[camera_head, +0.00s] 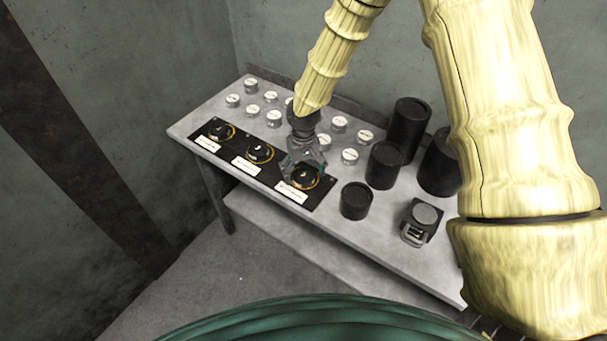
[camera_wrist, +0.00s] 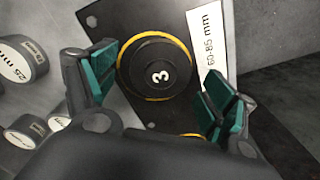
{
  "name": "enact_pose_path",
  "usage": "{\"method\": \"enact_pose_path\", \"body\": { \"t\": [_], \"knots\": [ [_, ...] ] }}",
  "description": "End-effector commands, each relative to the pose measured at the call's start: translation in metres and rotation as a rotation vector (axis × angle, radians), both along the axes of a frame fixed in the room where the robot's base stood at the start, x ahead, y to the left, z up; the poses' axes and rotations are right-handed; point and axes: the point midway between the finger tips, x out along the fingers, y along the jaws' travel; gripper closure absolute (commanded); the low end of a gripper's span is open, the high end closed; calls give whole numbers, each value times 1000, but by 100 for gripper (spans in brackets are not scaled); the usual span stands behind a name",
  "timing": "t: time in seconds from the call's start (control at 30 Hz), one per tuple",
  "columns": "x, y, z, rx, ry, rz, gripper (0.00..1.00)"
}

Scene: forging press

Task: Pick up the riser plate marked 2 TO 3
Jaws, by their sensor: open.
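No plate whose marking reads 2 TO 3 can be made out. My gripper (camera_head: 303,165) is over the right end of a black panel (camera_head: 228,152) on the bench. In the wrist view, my gripper (camera_wrist: 160,90) is open and empty, with its green-padded fingers to either side of a black round piece marked 3 (camera_wrist: 157,72), ringed in yellow. The strip beside it reads 60-85 mm (camera_wrist: 208,45). The middle ringed round piece (camera_head: 260,152) and the left one (camera_head: 221,132) are in the head view. The fingers partly cover the right round piece in the head view.
Several small white-topped cylinders (camera_head: 253,111) stand behind the panel; one in the wrist view reads 25 mm (camera_wrist: 22,60). Tall black cylinders (camera_head: 408,128) and a short black one (camera_head: 355,201) stand right. A small device (camera_head: 423,221) sits near the bench's front right.

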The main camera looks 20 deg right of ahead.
Motion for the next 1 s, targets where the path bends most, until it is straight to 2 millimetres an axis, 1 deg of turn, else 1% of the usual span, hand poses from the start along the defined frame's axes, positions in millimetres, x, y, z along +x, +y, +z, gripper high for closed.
{"method": "enact_pose_path", "body": {
  "t": [0.17, 0.4, 0.47, 0.5, 0.67, 0.7, 0.77, 0.8, 1.0],
  "knots": [
    [0, 0, -7, 0, 0, 0, 16],
    [0, 0, -8, 0, 0, 0, 16],
    [0, 0, -8, 0, 0, 0, 26],
    [0, 0, -8, 0, 0, 0, 34],
    [0, 0, -8, 0, 0, 0, 63],
    [0, 0, -8, 0, 0, 0, 70],
    [0, 0, -8, 0, 0, 0, 81],
    [0, 0, -7, 0, -1, 0, 85],
    [0, 0, -7, 0, -1, 0, 85]
  ]
}}
